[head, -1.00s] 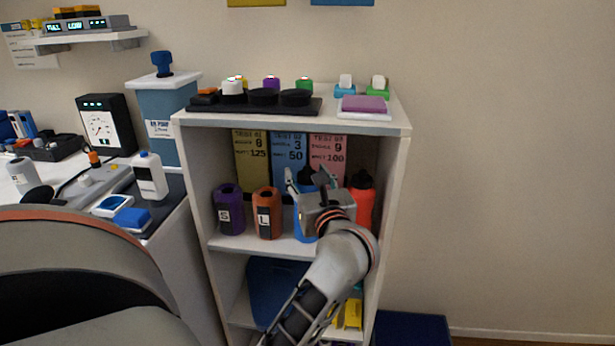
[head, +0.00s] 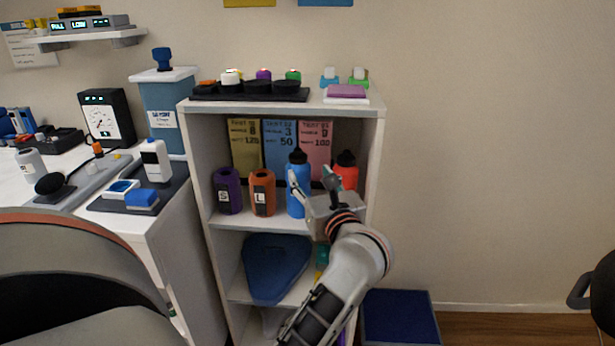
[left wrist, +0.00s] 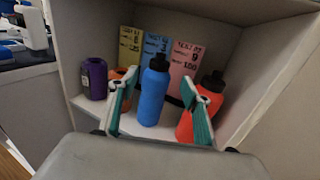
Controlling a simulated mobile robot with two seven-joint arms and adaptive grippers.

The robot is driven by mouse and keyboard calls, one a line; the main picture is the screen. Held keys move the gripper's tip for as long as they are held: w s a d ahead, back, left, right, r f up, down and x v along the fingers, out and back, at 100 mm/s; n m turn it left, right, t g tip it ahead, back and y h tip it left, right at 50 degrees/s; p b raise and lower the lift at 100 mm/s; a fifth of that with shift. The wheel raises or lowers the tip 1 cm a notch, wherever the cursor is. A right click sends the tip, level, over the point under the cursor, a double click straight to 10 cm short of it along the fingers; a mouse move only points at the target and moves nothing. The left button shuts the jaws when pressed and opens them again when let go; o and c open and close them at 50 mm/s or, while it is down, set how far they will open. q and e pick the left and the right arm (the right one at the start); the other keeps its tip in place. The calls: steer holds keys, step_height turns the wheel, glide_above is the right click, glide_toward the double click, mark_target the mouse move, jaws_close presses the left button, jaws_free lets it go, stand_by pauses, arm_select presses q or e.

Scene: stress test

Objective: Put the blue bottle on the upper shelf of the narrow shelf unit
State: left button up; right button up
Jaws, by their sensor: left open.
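The blue bottle (head: 297,198) with a black cap stands upright on the upper shelf (head: 240,222) of the narrow shelf unit (head: 197,165), between an orange container marked L (head: 262,193) and a red-orange bottle (head: 346,168). My left gripper (head: 311,178) is open and empty in front of the shelf, partly covering the red-orange bottle. In the left wrist view, the blue bottle (left wrist: 153,95) shows upright beyond and between the spread teal fingers (left wrist: 163,88), apparently free of them. My right gripper is not seen.
A purple container marked S (head: 228,190) stands at the shelf's left. Three coloured cards line its back. A dark blue item (head: 275,267) leans in the lower compartment. A desk (head: 150,225) adjoins on the left; a blue box (head: 400,315) sits on the floor at right.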

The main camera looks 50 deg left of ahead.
arm_select(q)
steer(key=s+d+r+m+t, duration=0.15)
steer(key=d+m+t, duration=0.3)
steer(key=m, duration=0.45)
steer(key=s+d+r+m+t, duration=0.1)
steer(key=s+d+m+t, duration=0.1)
steer(key=d+m+t, duration=0.35)
steer(key=s+d+f+m+t+h, duration=0.1)
steer(key=d+f+m+t+h, duration=0.1)
steer(key=d+f+m+h, duration=0.8)
steer(key=s+d+f+m+t+h, duration=0.1)
steer(key=d+f+m+t+h, duration=0.15)
steer(key=m+h, duration=0.85)
steer(key=s+d+f+m+g, duration=0.1)
steer(key=s+f+m+g, duration=0.3)
steer(key=f, duration=0.5)
steer(key=s+d+f+m+g+y, duration=0.1)
steer(key=s+f+m+g, duration=0.3)
steer(key=s+f+m, duration=0.3)
steer(key=s+d+f+m+g+y, duration=0.1)
steer(key=s+f+m+g, duration=0.3)
steer(key=f, duration=0.7)
steer(key=s+m, duration=0.2)
steer(key=m, duration=0.1)
steer(key=shift+s+d+f, duration=0.2)
steer(key=shift+d+f, duration=0.05)
steer(key=shift+d, duration=0.05)
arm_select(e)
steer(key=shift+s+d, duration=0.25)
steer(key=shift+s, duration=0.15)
